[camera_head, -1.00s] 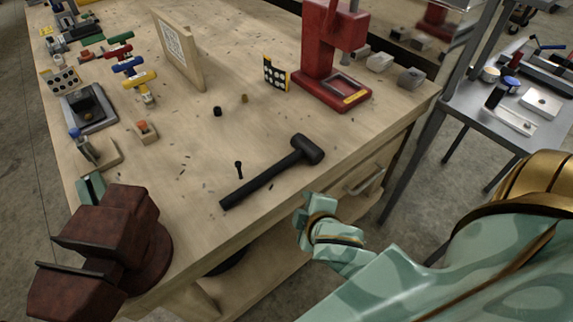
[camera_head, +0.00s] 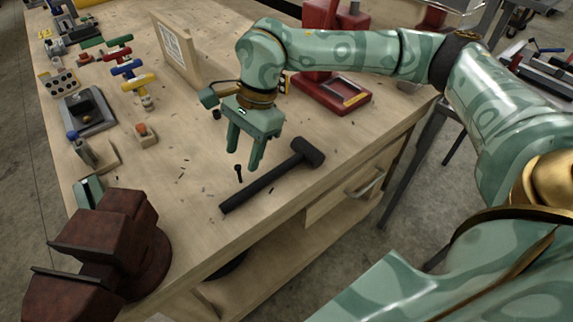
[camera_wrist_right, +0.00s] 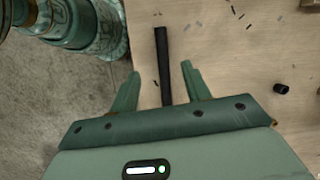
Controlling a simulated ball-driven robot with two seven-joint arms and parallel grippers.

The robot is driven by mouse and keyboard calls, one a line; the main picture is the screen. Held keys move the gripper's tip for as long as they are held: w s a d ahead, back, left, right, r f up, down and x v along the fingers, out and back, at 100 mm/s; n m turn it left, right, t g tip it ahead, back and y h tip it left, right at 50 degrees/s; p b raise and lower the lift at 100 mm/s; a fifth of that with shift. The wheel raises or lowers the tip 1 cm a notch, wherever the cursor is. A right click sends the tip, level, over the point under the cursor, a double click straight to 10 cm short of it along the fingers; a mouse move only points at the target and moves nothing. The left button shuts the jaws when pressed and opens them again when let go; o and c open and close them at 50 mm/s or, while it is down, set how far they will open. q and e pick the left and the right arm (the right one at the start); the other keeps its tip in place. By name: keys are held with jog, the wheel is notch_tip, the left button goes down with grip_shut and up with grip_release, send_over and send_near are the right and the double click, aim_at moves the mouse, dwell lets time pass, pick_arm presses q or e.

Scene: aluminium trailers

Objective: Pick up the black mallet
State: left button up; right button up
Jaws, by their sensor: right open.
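The black mallet (camera_head: 268,183) lies on the wooden workbench (camera_head: 200,215), its head (camera_head: 308,152) toward the right and its handle pointing to the lower left. My right gripper (camera_head: 243,160) is open and empty above the bench, pointing down, just behind the handle in the head view. In the right wrist view the black handle (camera_wrist_right: 162,60) runs between the two spread fingers (camera_wrist_right: 160,85), beyond their tips. The mallet's head is hidden there. A small black bolt-like piece (camera_head: 238,172) lies close to the handle. My left gripper is not in view.
A dark red vise (camera_head: 110,245) stands at the near left corner. A red press (camera_head: 325,85) stands behind my right arm. Coloured clamps (camera_head: 130,68) and a grey block tool (camera_head: 88,110) line the left side. A wooden panel (camera_head: 178,50) stands upright at the back.

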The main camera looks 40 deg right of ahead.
jog(key=w+d+r+m+h, duration=0.1)
jog(key=d+r+h, duration=0.25)
jog(key=d, duration=0.65)
jog(key=b, duration=0.3)
send_over(286, 163)
notch_tip(286, 163, down, 11)
jog(key=shift+a+r, duration=0.1)
jog(key=shift+a, duration=0.05)
jog(key=f, duration=0.2)
jog(key=f+b, duration=0.2)
jog(key=f, duration=0.1)
jog(key=shift+w+d+f, duration=0.1)
jog(key=shift+d+f, duration=0.15)
jog(key=shift+f, duration=0.1)
jog(key=shift+r, duration=0.1)
jog(key=shift+c, duration=1.2)
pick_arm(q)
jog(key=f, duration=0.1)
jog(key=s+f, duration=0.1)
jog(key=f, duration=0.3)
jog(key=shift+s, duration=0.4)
pick_arm(e)
grip_shut()
